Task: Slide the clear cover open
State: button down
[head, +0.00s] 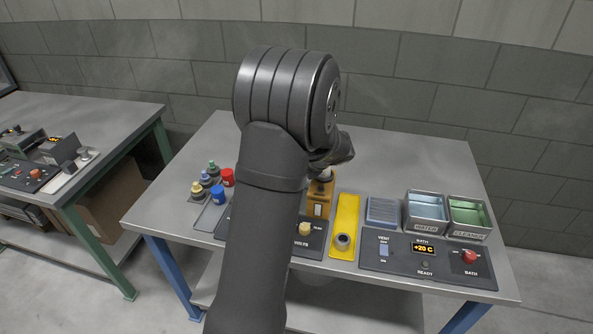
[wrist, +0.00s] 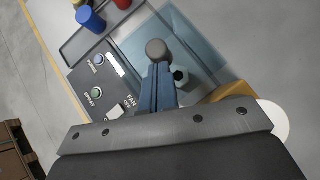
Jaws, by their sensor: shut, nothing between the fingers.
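The clear cover (wrist: 205,52) shows in the wrist view as a see-through bluish panel beside a dark control panel. A round grey knob (wrist: 157,51) stands at the cover's near-left part; I cannot tell how it is fixed. My gripper (wrist: 158,72) is shut and empty, its blue-grey fingers pointing at the knob, with their tips just short of it or touching it; I cannot tell which. A dark hexagonal piece (wrist: 180,76) lies right of the fingers. In the head view my arm hides the cover and the gripper.
The dark panel (wrist: 98,78) has PURGE and SPRAY buttons and a FAN switch. A tray with red and blue caps (head: 218,197) sits at the left. A yellow holder (head: 346,215), the WATER bin (head: 426,228) and the CLEANER bin (head: 468,233) stand to the right. The table's back (head: 410,150) is clear.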

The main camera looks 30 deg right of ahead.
jog(key=w+a, duration=0.7)
jog(key=shift+w+a, duration=0.25)
jog(key=shift+a, duration=0.05)
jog(key=shift+s+d, duration=0.1)
jog(key=shift+s, duration=0.25)
jog(key=s, duration=0.1)
jog(key=s+d, duration=0.1)
jog(key=s, duration=0.1)
jog(key=shift+s+d, duration=0.15)
jog(key=shift+d, duration=0.05)
jog(key=v, duration=1)
jog(key=x, duration=0.9)
jog(key=shift+f, duration=0.2)
jog(key=shift+w+a+f, duration=0.1)
jog(key=shift+w+a, duration=0.15)
jog(key=shift+w, duration=0.35)
jog(key=shift+w+a+f, duration=0.1)
jog(key=shift+w+a, duration=0.1)
jog(key=shift+w, duration=0.45)
jog(key=shift+w+a, duration=0.25)
jog(key=shift+w, duration=0.4)
